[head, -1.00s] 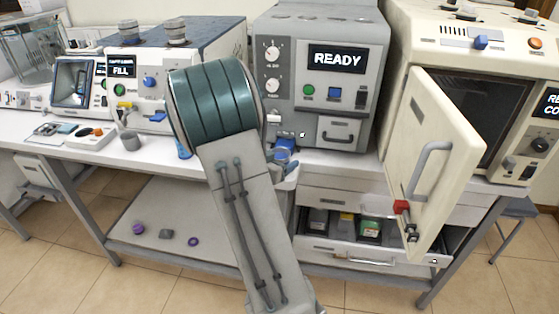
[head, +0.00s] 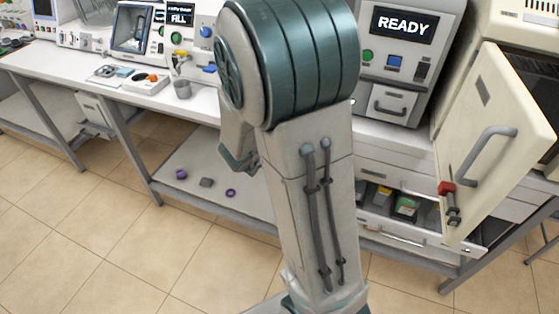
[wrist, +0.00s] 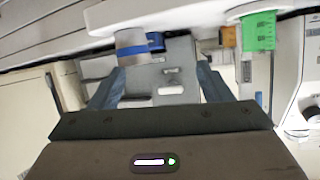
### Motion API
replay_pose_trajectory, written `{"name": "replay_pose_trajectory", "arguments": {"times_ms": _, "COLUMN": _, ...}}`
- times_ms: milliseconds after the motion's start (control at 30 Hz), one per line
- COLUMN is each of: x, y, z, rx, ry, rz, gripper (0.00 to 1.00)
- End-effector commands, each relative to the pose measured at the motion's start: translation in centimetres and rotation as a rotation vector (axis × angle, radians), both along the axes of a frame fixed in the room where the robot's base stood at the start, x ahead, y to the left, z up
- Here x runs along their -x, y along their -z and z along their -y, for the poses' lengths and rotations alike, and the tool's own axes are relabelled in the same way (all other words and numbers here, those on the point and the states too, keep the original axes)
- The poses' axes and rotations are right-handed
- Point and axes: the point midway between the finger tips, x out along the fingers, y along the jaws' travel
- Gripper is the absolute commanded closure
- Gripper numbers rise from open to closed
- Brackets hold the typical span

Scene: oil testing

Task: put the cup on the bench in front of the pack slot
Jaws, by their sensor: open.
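A small grey cup (head: 182,89) stands upright on the white bench (head: 212,106), in front of the machine whose display reads FILL. In the wrist view my gripper (wrist: 160,68) is open, its two blue-grey fingers spread apart. A grey cylinder (wrist: 130,45) with a blue part (wrist: 156,42) beside it shows just beyond the left fingertip; I cannot tell whether it is the cup. Nothing is clearly held between the fingers. My arm hides the bench in the middle of the head view, and I cannot make out the pack slot.
The READY machine (head: 405,65) stands right of my arm. A cream door (head: 497,150) hangs open at the right, beside an open drawer (head: 395,228) of packs. Small items lie on the lower shelf (head: 215,205). The tiled floor at left is clear.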

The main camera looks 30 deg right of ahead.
Motion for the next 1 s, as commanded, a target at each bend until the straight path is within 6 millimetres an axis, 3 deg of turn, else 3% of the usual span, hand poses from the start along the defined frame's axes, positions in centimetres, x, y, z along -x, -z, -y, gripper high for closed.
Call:
{"name": "replay_pose_trajectory", "arguments": {"times_ms": 100, "x": -2.5, "y": -1.0, "z": -3.3, "rx": -0.138, "ry": -0.211, "rz": 0.047, "gripper": 0.28}}
{"name": "replay_pose_trajectory", "arguments": {"times_ms": 200, "x": -3.8, "y": -1.9, "z": -7.1, "rx": -0.253, "ry": -0.411, "rz": 0.049, "gripper": 0.28}}
{"name": "replay_pose_trajectory", "arguments": {"times_ms": 367, "x": -3.0, "y": -3.3, "z": -13.1, "rx": -0.397, "ry": -0.702, "rz": -0.026, "gripper": 0.28}}
{"name": "replay_pose_trajectory", "arguments": {"times_ms": 500, "x": 0.3, "y": -4.0, "z": -17.2, "rx": -0.477, "ry": -0.907, "rz": -0.169, "gripper": 0.28}}
{"name": "replay_pose_trajectory", "arguments": {"times_ms": 633, "x": 5.0, "y": -4.1, "z": -19.2, "rx": -0.511, "ry": -1.037, "rz": -0.357, "gripper": 0.28}}
{"name": "replay_pose_trajectory", "arguments": {"times_ms": 800, "x": 11.5, "y": -3.9, "z": -19.0, "rx": -0.506, "ry": -1.094, "rz": -0.629, "gripper": 0.28}}
{"name": "replay_pose_trajectory", "arguments": {"times_ms": 1000, "x": 16.4, "y": -3.8, "z": -17.3, "rx": -0.478, "ry": -1.059, "rz": -0.837, "gripper": 0.28}}
